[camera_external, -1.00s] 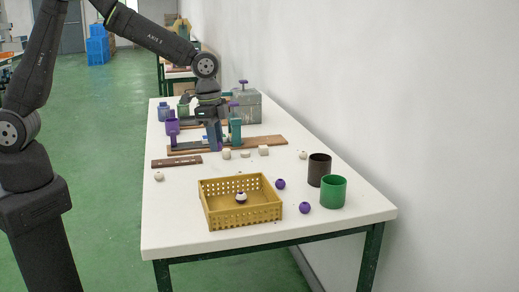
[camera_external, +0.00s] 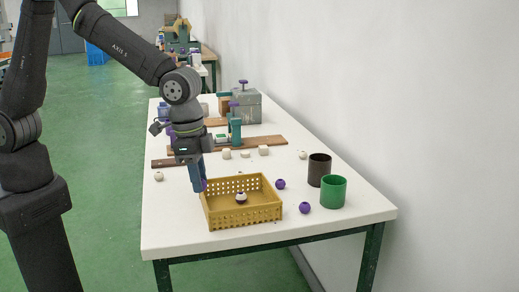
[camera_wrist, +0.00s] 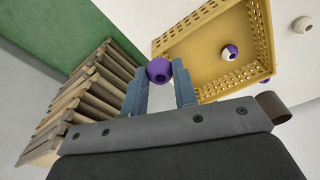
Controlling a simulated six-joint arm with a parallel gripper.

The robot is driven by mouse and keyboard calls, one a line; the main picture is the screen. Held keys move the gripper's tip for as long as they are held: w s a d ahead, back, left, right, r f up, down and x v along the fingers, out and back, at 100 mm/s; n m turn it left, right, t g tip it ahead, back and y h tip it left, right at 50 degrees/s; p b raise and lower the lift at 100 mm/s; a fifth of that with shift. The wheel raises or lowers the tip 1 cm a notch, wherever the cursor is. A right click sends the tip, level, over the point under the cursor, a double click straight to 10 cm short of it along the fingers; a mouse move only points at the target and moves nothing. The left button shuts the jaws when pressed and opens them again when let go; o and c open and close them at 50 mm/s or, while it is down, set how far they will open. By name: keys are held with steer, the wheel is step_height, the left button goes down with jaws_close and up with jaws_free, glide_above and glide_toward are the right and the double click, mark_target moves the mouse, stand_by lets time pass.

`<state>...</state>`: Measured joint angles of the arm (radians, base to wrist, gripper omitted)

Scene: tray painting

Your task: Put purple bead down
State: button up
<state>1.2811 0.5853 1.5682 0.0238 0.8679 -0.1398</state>
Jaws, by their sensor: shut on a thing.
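My gripper (camera_external: 200,182) is low over the white table, at the left side of the yellow basket. Its blue-grey fingers are shut on a purple bead (camera_wrist: 159,70), which shows between the fingertips in the wrist view. In the external view a sliver of this bead (camera_external: 204,184) shows beside the basket's left wall. The yellow perforated basket (camera_external: 243,218) holds a white-and-purple bead (camera_external: 241,197), also seen in the wrist view (camera_wrist: 230,52). Two other purple beads lie on the table, one by the basket's right wall (camera_external: 280,184) and one nearer the front (camera_external: 304,207).
A dark brown cup (camera_external: 319,170) and a green cup (camera_external: 333,191) stand right of the basket. White beads and blocks (camera_external: 245,153) lie behind it, near a wooden board (camera_external: 262,142).

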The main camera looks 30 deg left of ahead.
steer(key=w+f, duration=0.1)
steer(key=w, duration=0.2)
steer(key=w+f, duration=0.2)
steer(key=w, duration=0.1)
steer(key=w+f, duration=0.2)
steer(key=w, duration=0.1)
steer(key=shift+w+d+f, duration=0.15)
steer(key=shift+d+f, duration=0.1)
steer(key=shift+d, duration=0.05)
steer(key=shift+f, duration=2.05)
steer(key=shift+f, duration=0.2)
steer(key=o, duration=0.9)
steer(key=shift+o, duration=0.2)
steer(key=shift+r, duration=0.1)
step_height(320, 180, up, 12)
steer(key=a, duration=0.1)
steer(key=shift+s+a, duration=0.2)
steer(key=shift+s, duration=0.05)
